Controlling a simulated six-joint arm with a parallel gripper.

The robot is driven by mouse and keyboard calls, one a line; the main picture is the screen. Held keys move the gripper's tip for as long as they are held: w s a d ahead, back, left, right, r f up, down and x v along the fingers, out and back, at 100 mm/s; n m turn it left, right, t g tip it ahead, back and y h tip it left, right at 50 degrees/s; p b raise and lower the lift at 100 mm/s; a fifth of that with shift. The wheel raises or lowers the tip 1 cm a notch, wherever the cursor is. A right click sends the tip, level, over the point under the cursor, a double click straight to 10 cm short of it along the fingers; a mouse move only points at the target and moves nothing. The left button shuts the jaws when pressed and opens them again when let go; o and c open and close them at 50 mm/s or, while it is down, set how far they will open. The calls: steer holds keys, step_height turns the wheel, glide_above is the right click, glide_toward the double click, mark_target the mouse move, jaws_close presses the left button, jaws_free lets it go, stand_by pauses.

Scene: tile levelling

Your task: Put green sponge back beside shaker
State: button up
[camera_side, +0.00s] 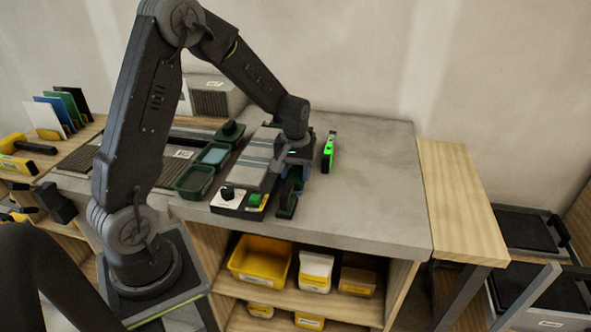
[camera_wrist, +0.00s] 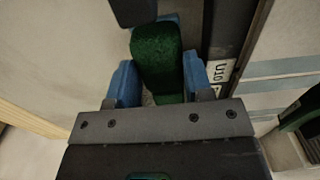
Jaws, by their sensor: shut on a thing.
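A dark green sponge (camera_wrist: 158,62) stands between the two blue fingers of my gripper (camera_wrist: 158,82) in the wrist view. The fingers are shut on its sides. In the side view my gripper (camera_side: 290,182) is low over the worktop, at the right edge of the tile-levelling unit, and mostly hides the sponge.
A bright green level (camera_side: 328,152) stands just right of my gripper. The grey worktop (camera_side: 380,190) is clear on the right.

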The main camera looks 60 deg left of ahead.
steer(key=o, duration=1.2)
steer(key=shift+s, duration=0.1)
steer(key=shift+c, duration=0.3)
steer(key=shift+a+r, duration=0.1)
steer(key=shift+r, duration=0.15)
steer(key=shift+o, duration=0.6)
steer(key=shift+r, duration=3.8)
